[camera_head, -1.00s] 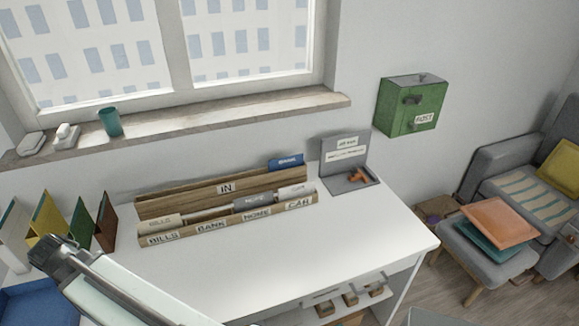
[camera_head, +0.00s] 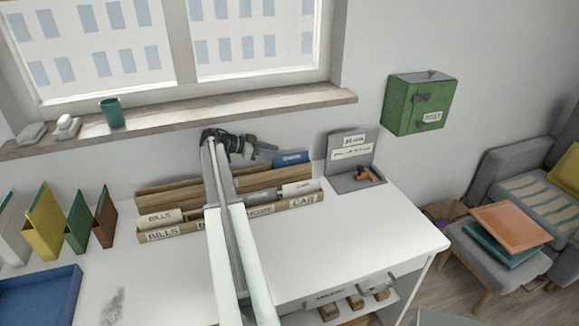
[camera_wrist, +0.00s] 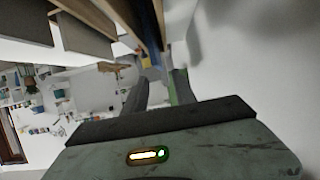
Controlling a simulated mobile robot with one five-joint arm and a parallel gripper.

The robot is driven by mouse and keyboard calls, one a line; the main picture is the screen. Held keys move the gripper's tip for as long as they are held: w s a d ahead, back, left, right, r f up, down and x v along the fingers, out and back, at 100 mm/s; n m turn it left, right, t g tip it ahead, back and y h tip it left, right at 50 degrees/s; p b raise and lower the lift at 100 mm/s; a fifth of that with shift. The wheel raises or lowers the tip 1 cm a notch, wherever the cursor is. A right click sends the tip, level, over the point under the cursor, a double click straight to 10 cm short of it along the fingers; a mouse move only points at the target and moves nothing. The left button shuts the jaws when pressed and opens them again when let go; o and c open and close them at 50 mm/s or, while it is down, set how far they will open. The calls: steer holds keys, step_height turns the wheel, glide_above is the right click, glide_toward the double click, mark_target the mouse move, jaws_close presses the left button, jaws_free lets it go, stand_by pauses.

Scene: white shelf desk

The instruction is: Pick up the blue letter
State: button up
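The blue letter (camera_head: 291,158) stands upright in the right end of the rear wooden rack (camera_head: 165,198). A narrow blue strip (camera_wrist: 153,57), likely the same letter, shows beyond my fingers in the wrist view. My gripper (camera_head: 268,150) is over the rear rack, pointing right, with its fingertips just left of the letter. In the wrist view my two fingers (camera_wrist: 160,88) are apart with nothing clearly between them. I cannot tell whether they touch the letter. My arm hides the IN label and part of both racks.
A grey stand with an orange-handled item (camera_head: 368,174) is to the right. The window sill (camera_head: 180,116) with a teal cup (camera_head: 111,113) is behind. A green post box (camera_head: 420,103) hangs on the wall.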

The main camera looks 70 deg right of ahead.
mark_target(291, 164)
steer(key=b+x, duration=0.3)
steer(key=x, duration=0.5)
steer(key=shift+f, duration=0.15)
jaws_close()
